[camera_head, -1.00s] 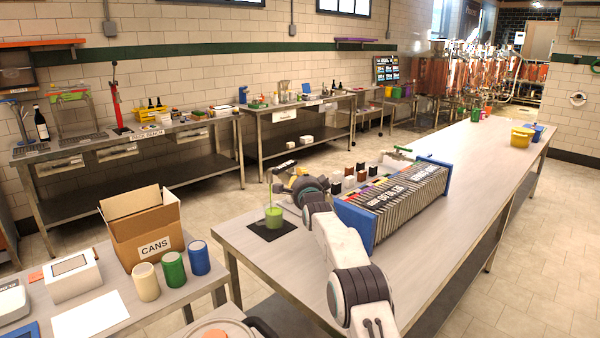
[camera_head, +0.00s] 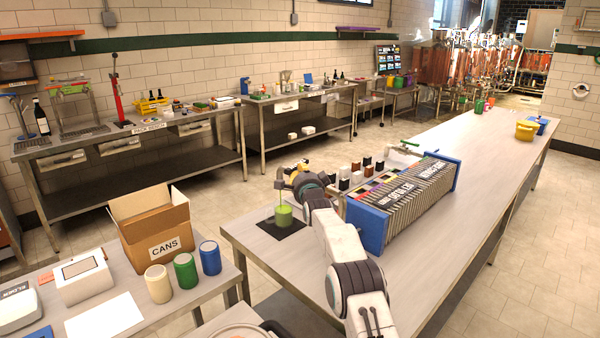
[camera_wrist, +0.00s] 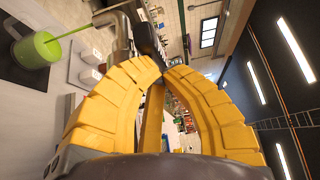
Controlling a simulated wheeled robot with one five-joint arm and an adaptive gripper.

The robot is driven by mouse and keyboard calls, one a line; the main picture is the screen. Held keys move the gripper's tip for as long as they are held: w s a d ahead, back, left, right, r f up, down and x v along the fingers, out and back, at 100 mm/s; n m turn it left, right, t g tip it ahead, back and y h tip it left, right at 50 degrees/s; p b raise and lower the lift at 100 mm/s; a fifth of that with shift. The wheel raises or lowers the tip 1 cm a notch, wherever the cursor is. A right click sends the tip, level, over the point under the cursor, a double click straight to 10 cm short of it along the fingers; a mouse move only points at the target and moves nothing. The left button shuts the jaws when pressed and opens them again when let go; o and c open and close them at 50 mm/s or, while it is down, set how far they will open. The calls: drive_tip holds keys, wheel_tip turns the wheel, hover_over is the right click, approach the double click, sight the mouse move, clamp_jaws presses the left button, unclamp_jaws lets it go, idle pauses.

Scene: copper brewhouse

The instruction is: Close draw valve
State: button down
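The draw valve (camera_head: 279,180) appears as a small dark tap above a green cup (camera_head: 284,215) on a black mat (camera_head: 268,229). A thin green stream or rod runs from the tap into the cup. In the wrist view, a dark handle (camera_wrist: 144,34) on a metal stem lies just beyond my fingertips; the cup (camera_wrist: 38,50) is at upper left. My gripper (camera_wrist: 161,68) has yellow fingers with tips together, close to the handle's end. I cannot tell whether they touch it. In the head view, my gripper (camera_head: 296,168) is beside the tap, partly hidden by my arm.
A blue-ended rack (camera_head: 369,227) stands close right of my arm, with small dark and white containers behind it. A cardboard box (camera_head: 150,225) and three cans (camera_head: 185,270) stand on the left table. The long table (camera_head: 500,165) is mostly clear beyond the rack.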

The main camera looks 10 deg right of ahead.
drive_tip(key=shift+w+a+r+p, duration=0.1)
drive_tip(key=shift+w+a+p, duration=0.1)
drive_tip(key=shift+a+p, duration=0.3)
drive_tip(key=shift+w+a, duration=0.15)
drive_tip(key=shift+a, duration=0.1)
drive_tip(key=shift+f, duration=0.2)
